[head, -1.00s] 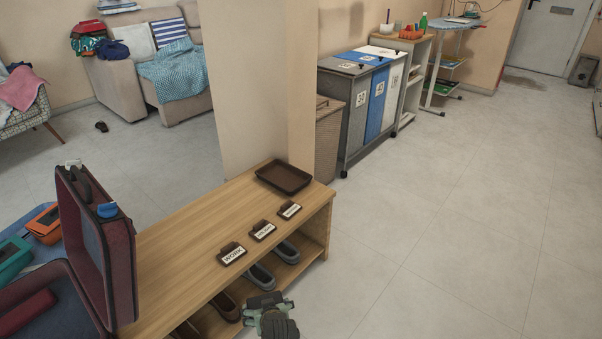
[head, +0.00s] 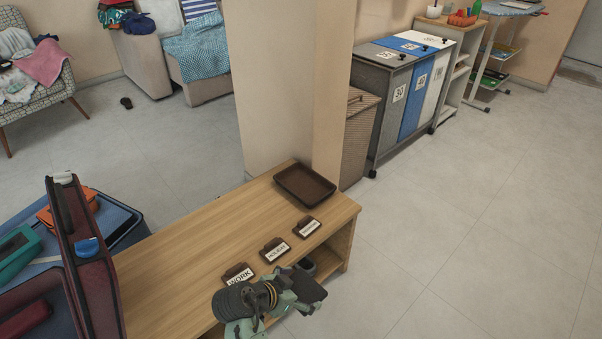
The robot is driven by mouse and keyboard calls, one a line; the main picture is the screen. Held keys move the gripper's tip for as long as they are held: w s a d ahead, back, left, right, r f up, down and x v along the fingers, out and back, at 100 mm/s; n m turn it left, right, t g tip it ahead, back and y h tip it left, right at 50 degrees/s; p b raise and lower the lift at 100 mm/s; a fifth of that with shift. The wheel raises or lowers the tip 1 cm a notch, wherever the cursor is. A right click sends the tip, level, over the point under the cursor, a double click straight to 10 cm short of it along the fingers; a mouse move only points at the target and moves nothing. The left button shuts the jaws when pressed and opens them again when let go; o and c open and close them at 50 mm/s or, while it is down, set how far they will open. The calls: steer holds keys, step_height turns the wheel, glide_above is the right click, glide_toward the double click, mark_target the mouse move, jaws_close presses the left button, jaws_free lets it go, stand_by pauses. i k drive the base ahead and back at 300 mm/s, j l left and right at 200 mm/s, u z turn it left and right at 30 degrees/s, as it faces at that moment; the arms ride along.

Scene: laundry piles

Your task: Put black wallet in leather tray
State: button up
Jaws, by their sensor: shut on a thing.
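The leather tray (head: 305,185) is dark brown, shallow and empty. It lies at the far right end of the wooden bench top in the head view. My gripper (head: 297,287) is at the bottom middle, in front of the bench's near edge. It is shut on a flat dark thing, which looks like the black wallet (head: 310,287). The fingertips are partly hidden by the gripper body. The gripper and the wallet are apart from the tray, nearer to the camera.
Label holders (head: 276,250) stand along the bench top (head: 200,235) between my gripper and the tray. An open suitcase (head: 85,265) stands at the left. A beige pillar (head: 290,90) rises behind the tray. The floor at right is clear.

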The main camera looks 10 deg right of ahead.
mark_target(304, 186)
steer(key=i, duration=1.05)
